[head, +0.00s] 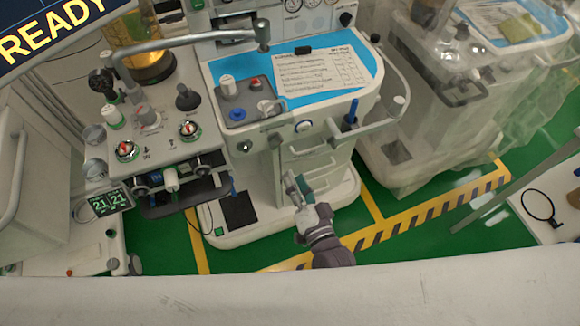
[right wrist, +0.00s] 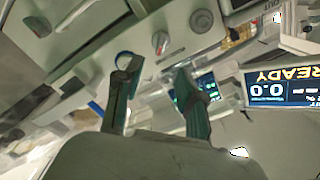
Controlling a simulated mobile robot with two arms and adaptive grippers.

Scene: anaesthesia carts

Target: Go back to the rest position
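My right gripper (head: 298,186) shows in the head view in front of the lower drawers of the middle anaesthesia cart (head: 318,134). It points up towards the cart, and I cannot tell whether it touches it. In the right wrist view its two green-grey fingers (right wrist: 158,88) stand apart with nothing held between them. The cart front and its knobs appear behind the fingers, tilted. My left gripper is in neither view.
The cart has a blue top (head: 362,62) with a printed sheet (head: 320,72) and a side rail (head: 405,80). A plastic-covered cart (head: 440,130) stands to the right. A white table (head: 555,205) is at the right edge. Green floor (head: 375,243) with yellow-black striping is clear between.

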